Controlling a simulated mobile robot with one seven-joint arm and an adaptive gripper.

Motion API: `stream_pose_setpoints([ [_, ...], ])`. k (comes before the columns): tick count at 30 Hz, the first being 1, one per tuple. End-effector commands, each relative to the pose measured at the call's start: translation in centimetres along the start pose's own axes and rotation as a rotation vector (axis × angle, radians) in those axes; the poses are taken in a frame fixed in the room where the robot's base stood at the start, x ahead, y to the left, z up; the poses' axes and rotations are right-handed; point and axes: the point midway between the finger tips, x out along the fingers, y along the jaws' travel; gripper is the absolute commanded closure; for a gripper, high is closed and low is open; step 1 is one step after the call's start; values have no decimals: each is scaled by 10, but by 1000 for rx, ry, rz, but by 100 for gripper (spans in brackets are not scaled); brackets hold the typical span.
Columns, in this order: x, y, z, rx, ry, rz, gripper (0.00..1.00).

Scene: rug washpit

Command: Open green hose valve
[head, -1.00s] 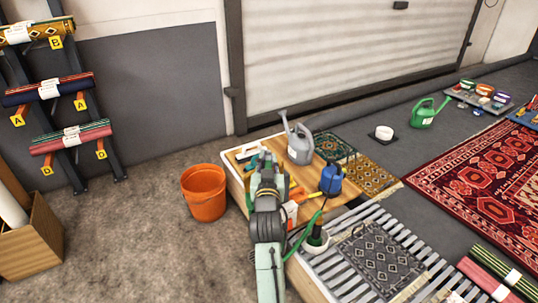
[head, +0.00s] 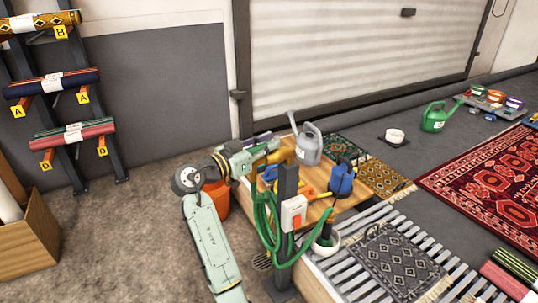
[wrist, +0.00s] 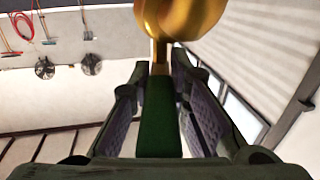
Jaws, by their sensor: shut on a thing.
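In the wrist view, a green valve handle (wrist: 159,118) stands between the two fingers of my gripper (wrist: 160,90). The fingers are shut on it from both sides. A rounded brass valve body (wrist: 182,14) is just beyond the fingertips.
A white box (head: 294,213) is on the post. A grey watering can (head: 308,145) and a blue container (head: 342,180) stand on the wooden top. An orange bucket (head: 217,197) is partly behind my arm.

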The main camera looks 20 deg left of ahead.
Motion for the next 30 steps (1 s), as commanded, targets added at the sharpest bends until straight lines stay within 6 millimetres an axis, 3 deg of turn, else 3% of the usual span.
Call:
stream_pose_setpoints([
  [9, 0, -3, 3, -5, -4, 117, 100],
  [25, 1, -3, 2, -5, -6, 138, 100],
  [26, 1, -3, 2, -5, -5, 138, 82],
  [30, 1, -3, 2, -5, -4, 138, 73],
])
